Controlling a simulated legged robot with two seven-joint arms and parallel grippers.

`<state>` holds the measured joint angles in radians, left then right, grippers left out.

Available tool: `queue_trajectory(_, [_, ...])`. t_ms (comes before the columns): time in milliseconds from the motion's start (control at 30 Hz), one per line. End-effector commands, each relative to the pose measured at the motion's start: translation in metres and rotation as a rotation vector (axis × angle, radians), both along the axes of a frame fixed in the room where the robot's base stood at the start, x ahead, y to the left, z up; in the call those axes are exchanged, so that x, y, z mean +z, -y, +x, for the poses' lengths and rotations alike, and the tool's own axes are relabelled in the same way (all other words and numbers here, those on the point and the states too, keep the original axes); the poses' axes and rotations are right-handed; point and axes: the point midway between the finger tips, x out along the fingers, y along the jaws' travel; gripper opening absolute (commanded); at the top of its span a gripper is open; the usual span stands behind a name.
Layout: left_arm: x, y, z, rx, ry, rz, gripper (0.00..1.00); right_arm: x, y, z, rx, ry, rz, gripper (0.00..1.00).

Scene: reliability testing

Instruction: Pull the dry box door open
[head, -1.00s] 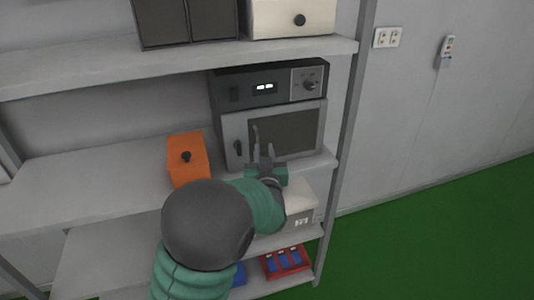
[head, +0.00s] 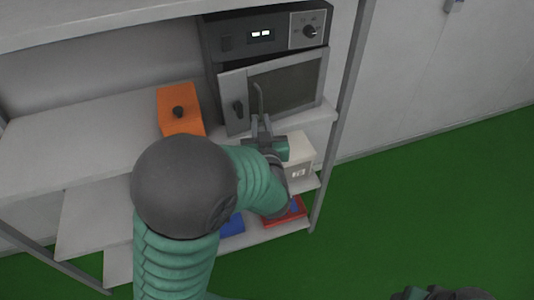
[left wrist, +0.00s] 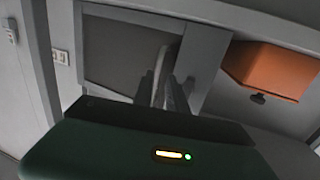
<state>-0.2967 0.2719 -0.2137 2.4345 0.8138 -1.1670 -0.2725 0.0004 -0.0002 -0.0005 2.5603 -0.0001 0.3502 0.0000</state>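The dry box (head: 222,42) is a dark unit with a lit display and a dial, standing on a shelf. Its grey door (head: 232,88) has a dark window and looks closed or nearly so. A thin curved handle (head: 259,98) stands out from the door; it shows as a pale bar in the left wrist view (left wrist: 159,66). My left gripper (head: 262,123) is in front of the door's lower part, fingers apart on either side of the handle's line. Contact with the handle cannot be told. My right gripper (head: 432,294) barely shows at the bottom edge.
An orange box (head: 180,108) with a black knob stands left of the dry box; it also shows in the left wrist view (left wrist: 268,68). A white box (head: 300,155) and a red tray (head: 292,213) are on lower shelves. Green floor (head: 400,200) is clear at right.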

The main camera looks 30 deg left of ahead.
Motion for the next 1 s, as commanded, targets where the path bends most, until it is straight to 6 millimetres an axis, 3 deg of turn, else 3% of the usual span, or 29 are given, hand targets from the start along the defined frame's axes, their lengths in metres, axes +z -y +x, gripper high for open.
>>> queue_trajectory(367, [0.0, 0.02, -0.025, -0.003, -0.003, 0.0, 0.18, 0.007, 0.0, 0.0, 0.001, 0.0, 0.0, 0.65])
queue_trajectory(1000, [-0.006, 0.038, -0.047, -0.005, 0.001, -0.002, 0.18, -0.052, -0.001, 0.0, 0.001, 0.0, 0.0, 0.65])
